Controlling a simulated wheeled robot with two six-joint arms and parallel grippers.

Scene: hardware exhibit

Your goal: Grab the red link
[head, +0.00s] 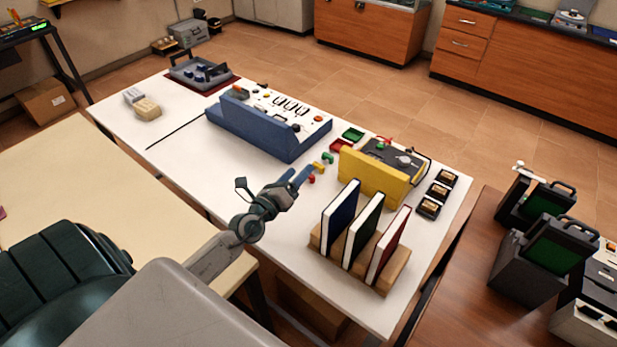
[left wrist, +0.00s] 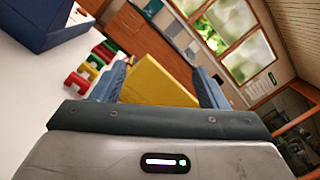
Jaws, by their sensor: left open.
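A small red link (head: 311,179) lies on the white table, at the near end of a row of small coloured links. In the left wrist view the red link (left wrist: 76,83) is on the left, outside the fingers and beside the left one. A yellow link (head: 318,166) and a green link (head: 328,158) lie just beyond it. My left gripper (head: 299,178) is open and empty, close to the red link on its left side in the head view. In the left wrist view a yellow block (left wrist: 158,82) shows between the fingers, farther off. My right gripper is out of view.
A blue console (head: 250,127) stands behind left. The table's left part is mostly clear.

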